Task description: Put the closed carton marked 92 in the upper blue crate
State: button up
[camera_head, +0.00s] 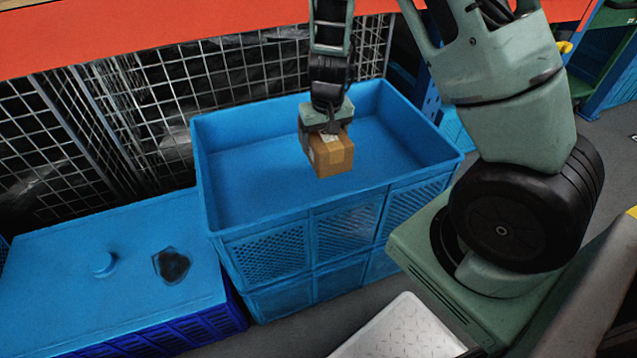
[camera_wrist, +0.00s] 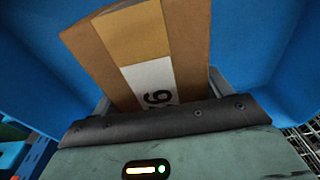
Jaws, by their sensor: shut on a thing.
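My gripper (camera_head: 327,130) is shut on a small closed brown carton (camera_head: 331,157). The head view shows the carton over the upper blue crate (camera_head: 350,197), inside its rim outline; its exact height above the crate floor I cannot tell. In the wrist view the carton (camera_wrist: 150,45) has a tan tape strip and a white label, with part of a black number visible; the rest is hidden by the gripper body. The crate's blue walls show around the carton in the wrist view. The upper crate stands on a second blue crate (camera_head: 285,300) and looks empty.
Wire mesh fencing (camera_head: 240,80) and an orange beam (camera_head: 180,30) are behind the crates. A pale ridged plate (camera_head: 405,330) lies at the front.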

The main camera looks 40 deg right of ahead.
notch_tip(320, 180, down, 10)
jog(key=b, duration=0.5)
jog(key=shift+f, duration=0.2)
jog(key=shift+f, duration=0.1)
jog(key=o, duration=1.2)
jog(key=shift+c, duration=0.2)
